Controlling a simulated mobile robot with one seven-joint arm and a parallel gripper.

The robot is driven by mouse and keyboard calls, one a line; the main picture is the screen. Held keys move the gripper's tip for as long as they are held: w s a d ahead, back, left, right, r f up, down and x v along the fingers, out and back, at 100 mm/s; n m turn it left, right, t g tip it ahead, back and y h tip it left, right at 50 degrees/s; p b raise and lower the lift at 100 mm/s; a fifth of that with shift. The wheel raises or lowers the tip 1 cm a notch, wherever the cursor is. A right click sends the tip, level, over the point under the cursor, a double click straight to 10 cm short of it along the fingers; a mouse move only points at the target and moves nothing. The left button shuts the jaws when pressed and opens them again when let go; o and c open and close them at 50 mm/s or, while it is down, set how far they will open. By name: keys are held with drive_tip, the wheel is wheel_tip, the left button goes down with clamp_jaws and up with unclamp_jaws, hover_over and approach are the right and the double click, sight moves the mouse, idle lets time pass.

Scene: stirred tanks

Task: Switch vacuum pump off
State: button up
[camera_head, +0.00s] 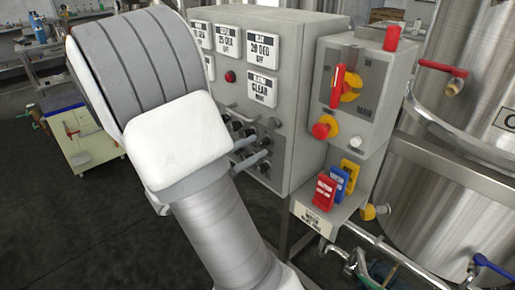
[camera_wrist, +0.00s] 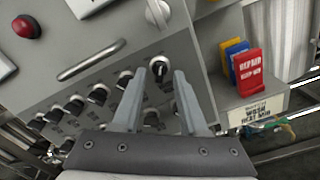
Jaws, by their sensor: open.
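A grey control cabinet (camera_head: 300,100) carries rows of small black rotary knobs low on its front. Their labels are too small to read, so I cannot tell which belongs to the vacuum pump. My gripper (camera_wrist: 158,75) is open in the wrist view, its two grey fingers pointing at the panel. One black knob with a white pointer mark (camera_wrist: 159,69) shows between the fingertips; I cannot tell whether they touch it. Several other black knobs (camera_wrist: 97,94) run down to the left. In the head view my gripper's fingers (camera_head: 262,146) reach the knob area, and my arm hides part of the panel.
A bar handle (camera_wrist: 90,60) and a red button (camera_wrist: 27,27) are on the panel. A smaller box with a red-and-yellow switch (camera_head: 347,83) stands to the right, above red, blue and yellow tags (camera_head: 326,190). A steel tank (camera_head: 460,150) stands at the right.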

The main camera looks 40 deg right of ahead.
drive_tip(key=shift+w+d, duration=0.1)
drive_tip(key=shift+d, duration=0.85)
clamp_jaws()
